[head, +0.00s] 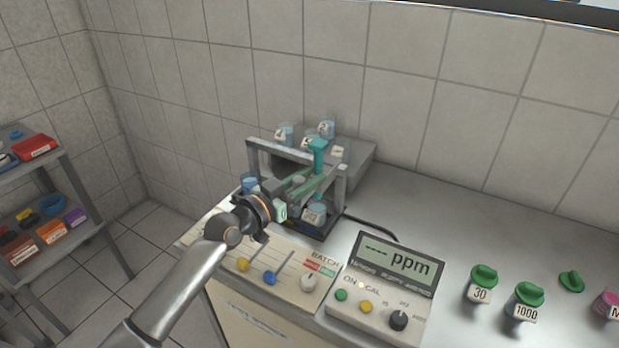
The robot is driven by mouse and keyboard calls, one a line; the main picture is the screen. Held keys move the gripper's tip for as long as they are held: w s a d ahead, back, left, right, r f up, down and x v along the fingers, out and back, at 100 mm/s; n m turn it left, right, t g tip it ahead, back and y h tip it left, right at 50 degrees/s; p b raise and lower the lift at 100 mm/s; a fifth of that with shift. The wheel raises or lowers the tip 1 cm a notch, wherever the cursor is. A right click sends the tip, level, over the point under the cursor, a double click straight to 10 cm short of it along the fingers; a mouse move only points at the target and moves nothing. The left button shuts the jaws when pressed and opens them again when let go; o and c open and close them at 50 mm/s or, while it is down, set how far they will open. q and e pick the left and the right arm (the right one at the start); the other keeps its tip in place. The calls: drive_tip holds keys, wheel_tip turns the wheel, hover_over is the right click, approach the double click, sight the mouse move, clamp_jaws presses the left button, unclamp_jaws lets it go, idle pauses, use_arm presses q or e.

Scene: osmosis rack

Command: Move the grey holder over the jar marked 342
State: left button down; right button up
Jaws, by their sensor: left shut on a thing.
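A dark grey rack frame (340,190) stands on the bench at the back left, with a teal upright piece (318,146) and green bars (308,187) in it. The grey holder (298,181) appears to be the small grey part among the bars, partly hidden by my gripper. My left gripper (278,210) is at the front left of the rack, shut on a part that looks like the holder's; its fingers hide the grip. A labelled jar (314,213) stands low in the rack; its number is too small to read. A blue jar (249,182) stands at the rack's left. My right gripper is out of view.
A grey box (358,158) behind the rack bears several clear labelled jars (326,129). A batch panel (285,268) and a ppm meter (385,290) lie in front. Green-lidded jars marked 30 (480,290) and 1000 (525,302) stand right.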

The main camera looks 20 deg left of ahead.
use_arm(q)
drive_tip(key=shift+s+d, duration=0.1)
drive_tip(key=shift+d, duration=0.2)
drive_tip(key=c, duration=0.6)
unclamp_jaws()
drive_tip(key=shift+s+a, duration=0.25)
drive_tip(key=shift+s, duration=0.15)
drive_tip(key=shift+b+v, duration=1.15)
drive_tip(key=shift+v, duration=4.6)
